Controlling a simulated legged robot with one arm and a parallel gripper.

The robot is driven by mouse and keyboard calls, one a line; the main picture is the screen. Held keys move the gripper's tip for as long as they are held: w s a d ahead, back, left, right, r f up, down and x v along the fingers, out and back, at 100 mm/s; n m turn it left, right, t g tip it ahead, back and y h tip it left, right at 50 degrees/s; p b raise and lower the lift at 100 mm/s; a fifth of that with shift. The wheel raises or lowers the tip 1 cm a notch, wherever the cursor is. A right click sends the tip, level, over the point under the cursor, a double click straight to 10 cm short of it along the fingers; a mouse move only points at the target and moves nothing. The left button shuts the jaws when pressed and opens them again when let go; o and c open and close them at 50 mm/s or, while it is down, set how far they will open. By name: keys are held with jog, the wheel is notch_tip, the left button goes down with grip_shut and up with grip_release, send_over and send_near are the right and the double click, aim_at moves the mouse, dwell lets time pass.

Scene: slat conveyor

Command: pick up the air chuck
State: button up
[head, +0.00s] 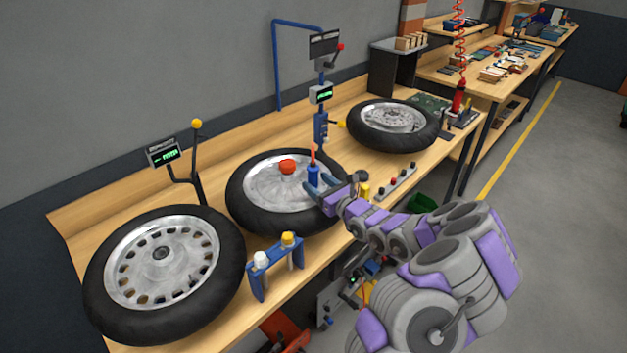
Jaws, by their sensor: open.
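A small blue upright tool with a thin orange stem (313,172), which looks like the air chuck, stands over the right part of the middle wheel (258,192). My gripper (315,187) reaches in from the right, low over the same wheel. Its open fingers are at the lower end of the blue tool. I cannot tell whether they touch it or whether it stands between them. A red knob (287,166) sits at the wheel's hub, just left of the blue tool.
Wheels lie in front (163,265) and behind (393,125) on the long wooden bench (225,153). A blue stand with white and yellow caps (275,262) is at the bench's near edge. A blue post (321,125) rises behind. A red coiled hose (460,45) hangs further back.

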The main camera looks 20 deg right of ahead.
aim_at(317, 182)
jog(key=shift+x, duration=1.55)
grip_shut()
jog(key=shift+r, duration=0.1)
